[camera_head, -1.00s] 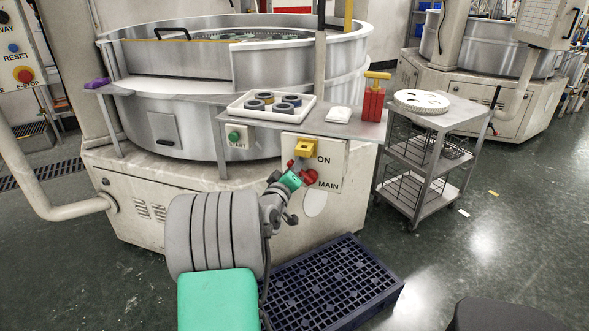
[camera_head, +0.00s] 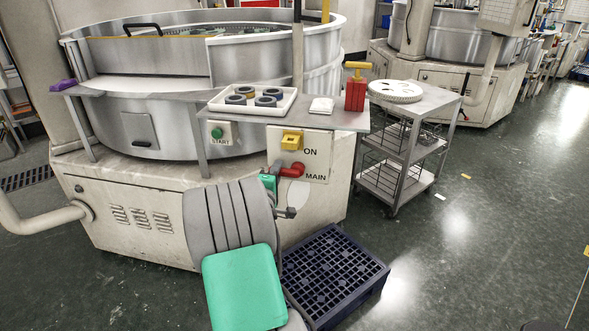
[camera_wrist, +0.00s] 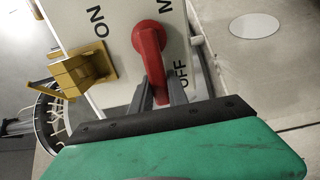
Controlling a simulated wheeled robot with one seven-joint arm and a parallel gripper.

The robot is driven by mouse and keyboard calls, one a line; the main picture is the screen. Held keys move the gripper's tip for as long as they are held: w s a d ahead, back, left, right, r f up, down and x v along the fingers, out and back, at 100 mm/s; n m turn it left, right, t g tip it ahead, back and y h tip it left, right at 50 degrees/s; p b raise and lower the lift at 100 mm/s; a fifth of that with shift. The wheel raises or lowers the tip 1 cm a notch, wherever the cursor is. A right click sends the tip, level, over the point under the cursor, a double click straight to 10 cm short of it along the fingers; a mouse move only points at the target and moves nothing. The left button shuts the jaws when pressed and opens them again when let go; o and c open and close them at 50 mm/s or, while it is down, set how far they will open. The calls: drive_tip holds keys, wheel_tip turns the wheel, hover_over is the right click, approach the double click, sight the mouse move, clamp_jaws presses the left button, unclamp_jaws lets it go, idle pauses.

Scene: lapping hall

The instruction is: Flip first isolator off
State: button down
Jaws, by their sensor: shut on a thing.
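The isolator is a red rotary handle (camera_head: 292,170) on a white panel (camera_head: 318,150) marked ON and MAIN, on the front of the machine. In the wrist view the red handle (camera_wrist: 149,42) has its round hub on the panel, and its lever runs down between my fingers, with OFF printed beside it. My gripper (camera_wrist: 159,92) is shut on the lever. In the head view the lever lies about level, pointing left from the hub. My wrist hides part of the fingers there.
A yellow bracket-like piece (camera_head: 292,140) sits on the panel above the handle, near ON. A shelf above holds a white tray (camera_head: 255,102) of rings and a red bottle (camera_head: 356,92). A blue crate (camera_head: 335,272) lies on the floor below. A cart (camera_head: 425,140) stands right.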

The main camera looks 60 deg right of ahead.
drive_tip(key=shift+f, duration=0.15)
idle(0.3)
drive_tip(key=c, duration=1.3)
unclamp_jaws()
drive_tip(key=v, duration=0.8)
drive_tip(key=shift+b, duration=0.4)
